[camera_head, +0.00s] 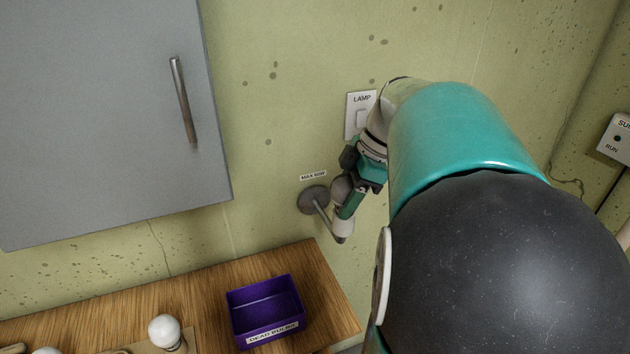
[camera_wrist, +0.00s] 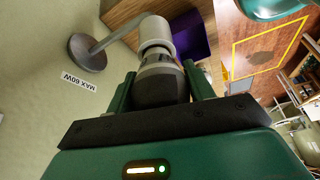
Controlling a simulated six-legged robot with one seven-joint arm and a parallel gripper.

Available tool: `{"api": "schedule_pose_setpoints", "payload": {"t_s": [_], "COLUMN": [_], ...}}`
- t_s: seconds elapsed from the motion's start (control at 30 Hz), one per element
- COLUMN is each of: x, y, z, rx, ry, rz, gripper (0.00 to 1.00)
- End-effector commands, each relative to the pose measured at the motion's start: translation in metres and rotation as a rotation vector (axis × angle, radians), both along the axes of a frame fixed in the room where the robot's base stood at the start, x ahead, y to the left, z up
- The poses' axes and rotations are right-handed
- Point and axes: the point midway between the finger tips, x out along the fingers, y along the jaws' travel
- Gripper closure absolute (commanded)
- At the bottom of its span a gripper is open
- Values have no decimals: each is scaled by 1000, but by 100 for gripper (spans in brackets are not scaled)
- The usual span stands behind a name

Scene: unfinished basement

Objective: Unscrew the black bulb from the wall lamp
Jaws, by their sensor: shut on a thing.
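The wall lamp (camera_head: 313,199) has a round grey wall plate, a thin arm and a pale socket; its plate (camera_wrist: 86,52) and socket (camera_wrist: 156,33) also show in the wrist view. The black bulb (camera_wrist: 160,82) is dark grey to black, with its neck at the socket's mouth. I cannot tell whether its thread is still engaged. My gripper (camera_wrist: 160,90) is shut on the bulb, one finger on each side. In the head view my gripper (camera_head: 350,192) is at the lamp, and my arm hides part of that area.
A purple "DEAD BULBS" bin (camera_head: 265,312) stands on the wooden bench (camera_head: 200,290) below the lamp. A white bulb (camera_head: 165,331) stands at the bench's front left. A grey cabinet (camera_head: 110,110) hangs at left. A "LAMP" switch (camera_head: 361,102) is on the wall above the lamp.

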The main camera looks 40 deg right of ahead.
Motion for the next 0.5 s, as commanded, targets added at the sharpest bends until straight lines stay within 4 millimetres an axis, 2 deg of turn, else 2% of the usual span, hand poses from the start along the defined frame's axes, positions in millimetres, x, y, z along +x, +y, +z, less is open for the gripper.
{"api": "schedule_pose_setpoints", "payload": {"t_s": [0.27, 0.5], "x": [1, 1], "y": [0, 1], "z": [0, 0], "rx": [0, 1], "ry": [-1, 0], "rz": [26, 278], "gripper": [70, 70]}}
